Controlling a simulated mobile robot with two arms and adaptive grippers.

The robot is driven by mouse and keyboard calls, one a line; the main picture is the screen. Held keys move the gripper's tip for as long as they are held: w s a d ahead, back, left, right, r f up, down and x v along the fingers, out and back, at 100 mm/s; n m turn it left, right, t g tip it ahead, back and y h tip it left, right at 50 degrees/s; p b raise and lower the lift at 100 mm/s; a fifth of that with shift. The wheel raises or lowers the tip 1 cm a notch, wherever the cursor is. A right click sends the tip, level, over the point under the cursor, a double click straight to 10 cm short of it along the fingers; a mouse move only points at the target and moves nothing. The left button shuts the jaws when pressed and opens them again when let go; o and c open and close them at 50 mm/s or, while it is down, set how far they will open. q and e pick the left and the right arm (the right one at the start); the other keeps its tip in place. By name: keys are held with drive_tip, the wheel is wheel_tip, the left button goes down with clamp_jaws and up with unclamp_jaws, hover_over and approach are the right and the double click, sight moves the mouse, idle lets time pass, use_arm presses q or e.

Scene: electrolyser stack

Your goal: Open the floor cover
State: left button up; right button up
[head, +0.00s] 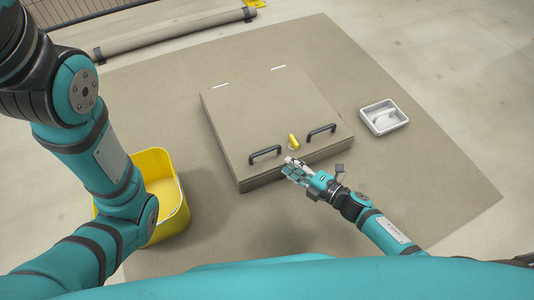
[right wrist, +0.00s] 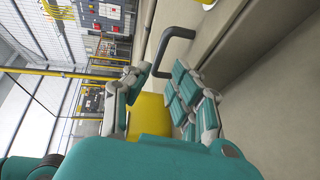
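The floor cover (head: 262,115) is a closed, brownish square panel, slightly raised, in the middle of the head view. Near its front edge are a left black handle (head: 264,154) and a right black handle (head: 321,132), with a yellow knob (head: 294,141) between them. My right gripper (head: 297,169) is at the front edge, below the knob, between the handles. In the right wrist view its fingers (right wrist: 160,85) are apart and empty. A black handle (right wrist: 181,33), apparently the left one, shows just beyond the fingertips. My left gripper is outside the frame.
A yellow bin (head: 161,173) stands left of the cover, partly behind my left arm. A white tray (head: 383,117) lies to the right. A rolled mat (head: 175,33) lies at the back. The mat around the cover is mostly clear.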

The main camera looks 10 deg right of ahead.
sight(267, 151)
drive_tip(key=b+x, duration=0.4)
drive_tip(key=x, duration=0.5)
drive_tip(key=shift+w+a+f, duration=0.15)
drive_tip(key=shift+w+a, duration=0.3)
drive_tip(key=shift+w, duration=0.1)
clamp_jaws()
